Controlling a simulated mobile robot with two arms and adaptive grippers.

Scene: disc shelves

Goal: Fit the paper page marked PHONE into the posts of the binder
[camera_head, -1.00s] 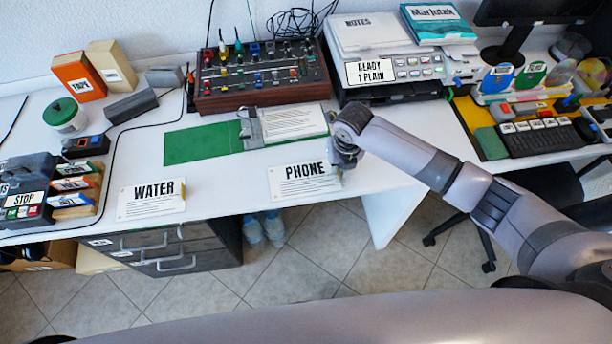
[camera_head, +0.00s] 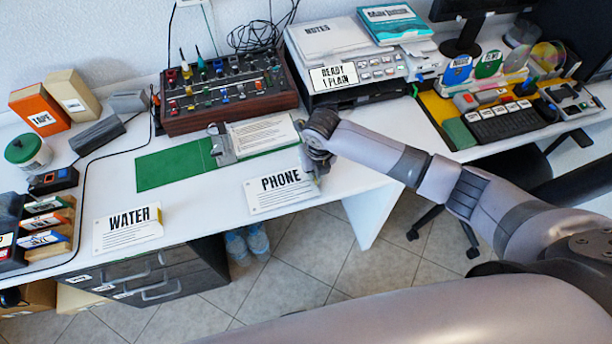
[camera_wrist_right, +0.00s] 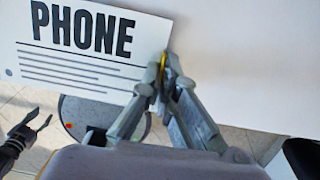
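The white PHONE page (camera_head: 279,192) lies at the desk's front edge; the wrist view shows this page (camera_wrist_right: 85,50) reaching over the floor. My right gripper (camera_head: 316,165) is at its right edge. In the wrist view the right fingertips (camera_wrist_right: 166,72) are close together with the page's edge between them and a small yellow strip showing. The binder (camera_head: 175,168) lies open behind, its green side bare at left. Its grey post mechanism (camera_head: 221,146) stands in the middle, beside printed pages at right. My left gripper (camera_wrist_right: 42,120) shows at the wrist view's lower left, fingers apart and empty.
A WATER page (camera_head: 127,229) lies near the front edge at left. A knobbed mixer box (camera_head: 228,95) and a printer (camera_head: 365,80) stand behind the binder. Small boxes and devices crowd the left end. Some desk is clear between the pages and the binder.

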